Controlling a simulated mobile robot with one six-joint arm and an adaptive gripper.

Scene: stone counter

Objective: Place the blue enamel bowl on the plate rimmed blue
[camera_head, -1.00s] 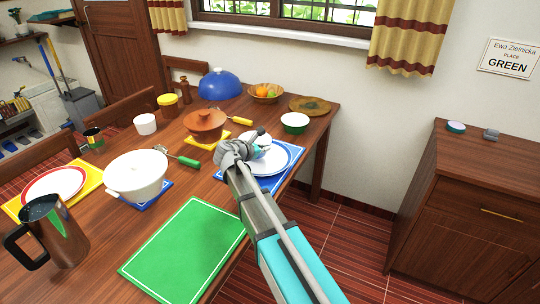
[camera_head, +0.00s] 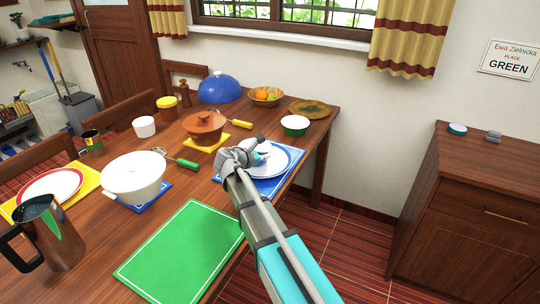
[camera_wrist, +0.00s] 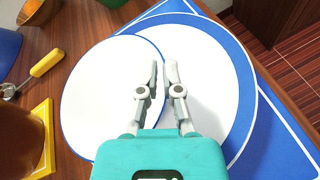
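The blue enamel bowl (camera_wrist: 105,100) shows a white inside and a thin blue rim in the wrist view. My gripper (camera_wrist: 161,68) has its two fingers on either side of the bowl's right rim, close together on the wall. In the head view my gripper (camera_head: 260,150) hides much of the bowl. The plate rimmed blue (camera_wrist: 215,75) is beneath the fingers, and the bowl overlaps its left part in the wrist view. The plate (camera_head: 283,165) also shows in the head view on a blue mat. Whether the bowl's base touches the plate is hidden.
A blue dome (camera_head: 220,88) is farther back. The green mat (camera_head: 182,250) in front is bare.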

